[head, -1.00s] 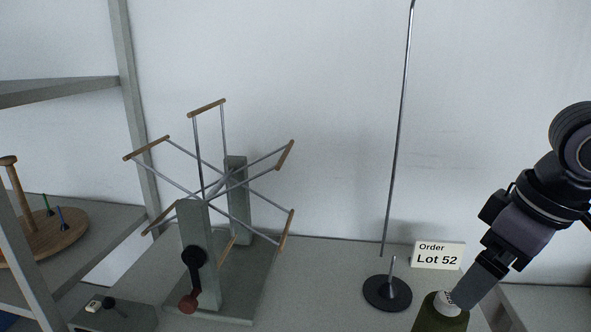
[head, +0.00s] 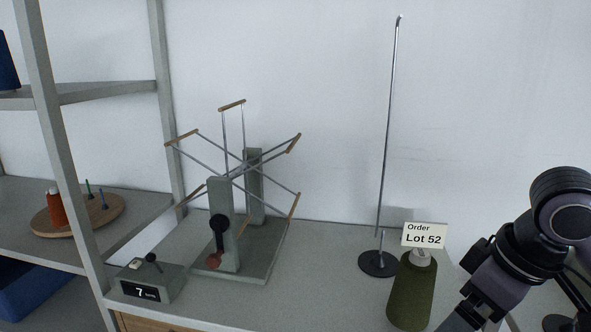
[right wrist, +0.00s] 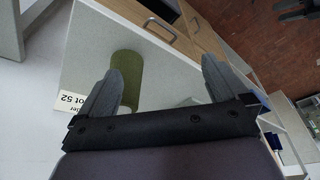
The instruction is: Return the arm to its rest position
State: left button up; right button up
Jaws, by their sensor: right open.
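My right arm comes in at the lower right of the head view, with its gripper (head: 462,322) low, to the right of a dark green thread cone (head: 409,292). In the right wrist view, the right gripper (right wrist: 160,84) has its two fingers wide apart with nothing held between them. The green cone also shows there (right wrist: 128,66), beyond the left finger and partly behind it. In the head view the cone stands upright on the table, in front of the "Lot 52" order card (head: 424,236). My left gripper is not in view.
A yarn swift (head: 228,180) with several arms stands mid-table, beside a counter box (head: 150,284) reading 7. A tall metal rod on a round black base (head: 377,265) stands behind the cone. Shelves at left hold a wooden disc (head: 108,222) with an orange spool (head: 56,208).

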jog(key=s+a+f+m+t+y, duration=0.1)
jog(key=s+a+f, duration=0.2)
jog(key=f, duration=0.5)
jog(key=s+a+f, duration=0.2)
jog(key=a+f, duration=0.2)
jog(key=f, duration=0.4)
jog(key=s+d+f+m+h, duration=0.35)
jog(key=s+d+f, duration=0.25)
jog(key=s+f, duration=0.5)
jog(key=w+a+f+t+y, duration=0.2)
jog(key=w+a+f+t, duration=0.1)
jog(key=w+f+t, duration=0.2)
jog(key=shift+a+f+t+y, duration=0.15)
jog(key=shift+f+t+y, duration=0.2)
jog(key=shift+f+t, duration=0.6)
jog(key=shift+w+f, duration=0.1)
